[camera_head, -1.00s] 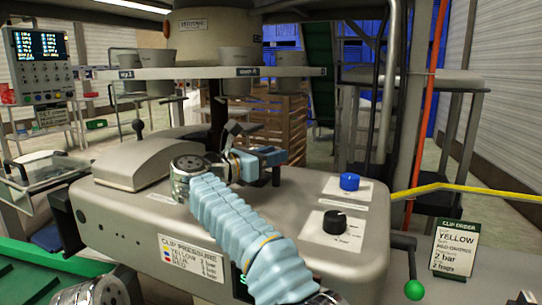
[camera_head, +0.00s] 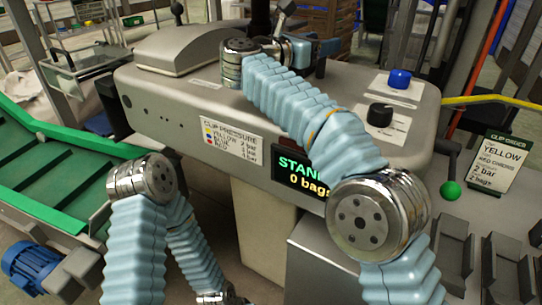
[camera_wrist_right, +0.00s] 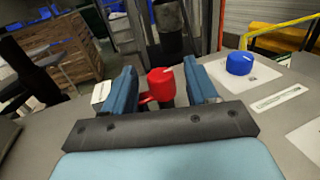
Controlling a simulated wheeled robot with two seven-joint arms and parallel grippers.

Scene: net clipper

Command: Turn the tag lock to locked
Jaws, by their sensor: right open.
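My right gripper (camera_head: 322,52) is over the back part of the grey machine top, and its blue fingers also show in the right wrist view (camera_wrist_right: 160,68). It is open, with a red knob (camera_wrist_right: 161,84) with a side lever between its fingers; contact cannot be told. The red knob is not clear in the head view. A blue knob (camera_head: 399,79) sits on a white plate to the right; it shows with a white mark in the wrist view (camera_wrist_right: 240,63). No label readable here names the tag lock. My left gripper is out of view.
A black knob (camera_head: 380,113) is in front of the blue one. A green-balled lever (camera_head: 450,190) and an order card (camera_head: 492,170) stand at the right. A green conveyor (camera_head: 60,185) is at the left. A grey hood (camera_head: 190,47) covers the machine's left side.

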